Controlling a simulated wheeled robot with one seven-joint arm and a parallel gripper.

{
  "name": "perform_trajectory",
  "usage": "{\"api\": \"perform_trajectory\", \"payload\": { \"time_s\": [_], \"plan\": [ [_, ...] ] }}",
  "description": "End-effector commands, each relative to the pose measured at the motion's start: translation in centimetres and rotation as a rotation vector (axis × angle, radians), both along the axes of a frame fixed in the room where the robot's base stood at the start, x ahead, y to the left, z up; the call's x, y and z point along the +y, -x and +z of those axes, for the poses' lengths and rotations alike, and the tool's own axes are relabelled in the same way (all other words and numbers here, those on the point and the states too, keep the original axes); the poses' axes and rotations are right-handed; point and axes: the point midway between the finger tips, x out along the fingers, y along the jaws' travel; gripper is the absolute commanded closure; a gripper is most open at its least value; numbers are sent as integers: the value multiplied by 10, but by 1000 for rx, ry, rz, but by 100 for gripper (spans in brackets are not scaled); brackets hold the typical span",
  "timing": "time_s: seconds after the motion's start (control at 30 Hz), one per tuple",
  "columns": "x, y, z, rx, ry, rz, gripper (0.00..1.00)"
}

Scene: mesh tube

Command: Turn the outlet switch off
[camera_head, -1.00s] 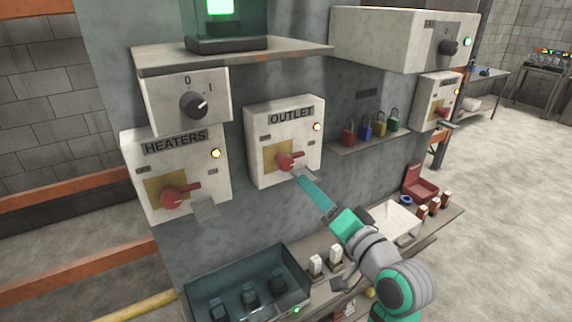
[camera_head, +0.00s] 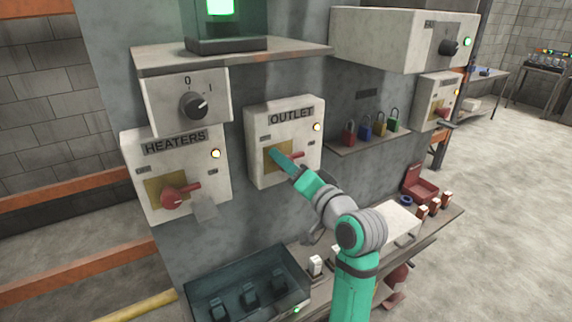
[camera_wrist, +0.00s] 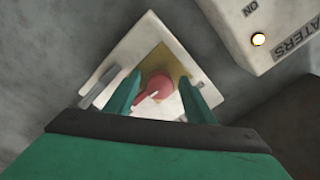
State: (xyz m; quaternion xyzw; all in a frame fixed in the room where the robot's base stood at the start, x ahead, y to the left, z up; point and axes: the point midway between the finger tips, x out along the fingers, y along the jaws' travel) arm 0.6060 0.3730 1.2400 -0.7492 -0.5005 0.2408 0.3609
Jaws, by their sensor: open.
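The OUTLET box (camera_head: 261,120) is a pale panel on the grey cabinet. Its red switch handle (camera_head: 298,155) points right in the head view, over a yellow plate, with a lit amber lamp (camera_head: 317,127) above right. My gripper (camera_head: 274,154) is at the switch and hides the hub and much of the plate. In the wrist view, the open fingers (camera_wrist: 159,79) stand on either side of the red switch (camera_wrist: 158,84), with gaps visible. I cannot tell whether either finger touches it.
The HEATERS box (camera_head: 181,150) with its red handle (camera_head: 174,197) is close on the left and shows in the wrist view (camera_wrist: 278,30). A shelf with padlocks (camera_head: 365,127) is at right. A bin (camera_head: 247,282) and a white box are below.

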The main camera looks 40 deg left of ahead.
Motion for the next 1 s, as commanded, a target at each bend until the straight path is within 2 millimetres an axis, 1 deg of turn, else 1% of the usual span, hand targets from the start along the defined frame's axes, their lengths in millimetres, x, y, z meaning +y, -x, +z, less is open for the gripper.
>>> {"api": "perform_trajectory", "payload": {
  "time_s": [0.1, 0.33, 0.37, 0.4, 0.47, 0.5, 0.53, 0.77, 1.0],
  "plan": [
    [4, -1, 0, 0, 0, 1, 51],
    [5, -2, 0, 0, 1, 1, 51],
    [5, -2, 0, 0, 1, 1, 53],
    [5, -2, 0, 0, 1, 1, 63],
    [4, -2, 0, 0, 1, 1, 77],
    [4, -2, 0, 0, 1, 1, 87],
    [4, -2, 0, 0, 1, 1, 92],
    [4, -2, 0, -8, 3, 0, 92],
    [3, -2, 0, -87, 37, -1, 92]
  ]
}}
